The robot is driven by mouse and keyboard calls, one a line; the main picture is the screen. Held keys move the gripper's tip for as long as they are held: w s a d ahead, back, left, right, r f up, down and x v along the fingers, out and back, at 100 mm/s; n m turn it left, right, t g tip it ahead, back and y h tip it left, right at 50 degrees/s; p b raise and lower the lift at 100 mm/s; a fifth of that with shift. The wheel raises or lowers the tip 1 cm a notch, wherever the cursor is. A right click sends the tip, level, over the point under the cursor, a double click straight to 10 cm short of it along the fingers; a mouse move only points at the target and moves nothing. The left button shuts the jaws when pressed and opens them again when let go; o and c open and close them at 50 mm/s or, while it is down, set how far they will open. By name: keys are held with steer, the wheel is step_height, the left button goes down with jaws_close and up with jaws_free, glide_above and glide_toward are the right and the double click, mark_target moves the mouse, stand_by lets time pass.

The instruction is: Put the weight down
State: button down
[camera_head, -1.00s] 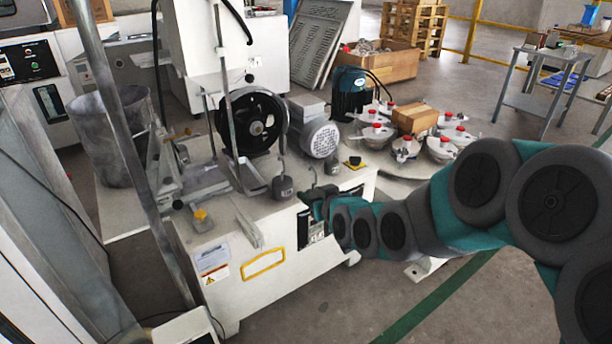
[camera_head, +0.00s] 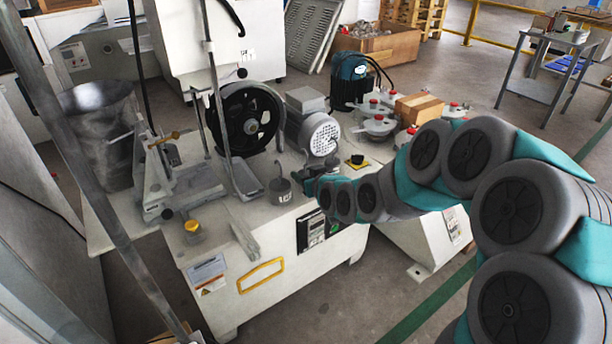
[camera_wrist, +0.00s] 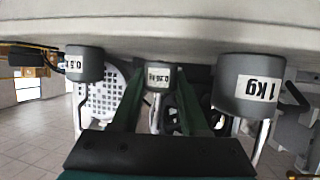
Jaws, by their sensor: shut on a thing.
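In the wrist view, which is upside down, three grey hooked weights show. My gripper (camera_wrist: 160,92) is shut on the small middle weight (camera_wrist: 159,76), whose label seems to read 0.25 kg. Its metal hook runs down between the fingers. A larger 1 kg weight (camera_wrist: 247,90) is on the right and a 0.5 kg weight (camera_wrist: 85,65) on the left, both apart from the fingers. In the head view my gripper (camera_head: 312,186) is at the bench top, just right of a hooked weight (camera_head: 281,191). My arm hides the held weight there. I cannot tell whether it touches the bench.
The white bench (camera_head: 262,228) carries a black wheel (camera_head: 249,120), a grey motor (camera_head: 318,133) and a metal clamp rig (camera_head: 165,180). A small black cup on a yellow base (camera_head: 357,161) is behind my gripper.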

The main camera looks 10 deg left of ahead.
steer(key=shift+f, duration=0.4)
steer(key=shift+f, duration=0.15)
steer(key=shift+c, duration=2.1)
jaws_free()
